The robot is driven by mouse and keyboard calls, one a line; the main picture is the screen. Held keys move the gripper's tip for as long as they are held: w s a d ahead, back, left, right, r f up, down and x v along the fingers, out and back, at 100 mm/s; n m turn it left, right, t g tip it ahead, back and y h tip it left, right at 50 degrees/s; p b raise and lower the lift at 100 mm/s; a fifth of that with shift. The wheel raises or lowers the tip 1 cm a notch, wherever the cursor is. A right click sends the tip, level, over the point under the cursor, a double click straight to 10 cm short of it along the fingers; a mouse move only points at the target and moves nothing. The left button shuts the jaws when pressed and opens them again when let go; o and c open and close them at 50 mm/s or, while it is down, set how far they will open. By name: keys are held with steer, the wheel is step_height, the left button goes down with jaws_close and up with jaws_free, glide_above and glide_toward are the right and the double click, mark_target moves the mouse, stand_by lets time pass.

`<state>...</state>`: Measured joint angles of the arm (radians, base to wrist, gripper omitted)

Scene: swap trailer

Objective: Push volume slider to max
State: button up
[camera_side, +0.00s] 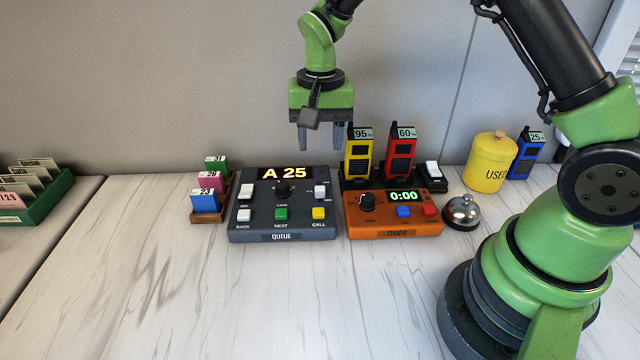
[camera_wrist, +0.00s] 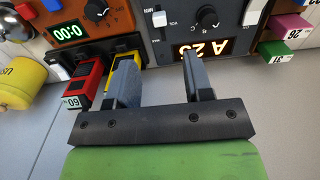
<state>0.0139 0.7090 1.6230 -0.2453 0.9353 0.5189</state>
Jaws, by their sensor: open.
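The grey queue console (camera_side: 240,235) sits on the counter with an "A 25" display. Its volume slider is a white cap (camera_side: 320,191) at the right side of the console. The cap also shows in the wrist view (camera_wrist: 159,18), beside a VOL label and a MIN label. My gripper (camera_side: 320,143) is open and empty, with its fingers pointing down above the back of the console. In the wrist view the fingers (camera_wrist: 160,65) are apart, with the slider cap ahead of the gap between them. Nothing touches the cap.
An orange timer (camera_side: 376,235) stands right of the console, with yellow (camera_side: 359,165) and red (camera_side: 399,165) handsets upright behind it, close to my gripper. A bell (camera_side: 463,211) and yellow canister (camera_side: 488,168) stand further right. Ticket blocks (camera_side: 205,202) stand left. The front counter is clear.

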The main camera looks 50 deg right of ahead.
mark_target(320, 188)
step_height(320, 188, down, 10)
steer(key=shift+f, duration=0.2)
stand_by(0.3)
jaws_close()
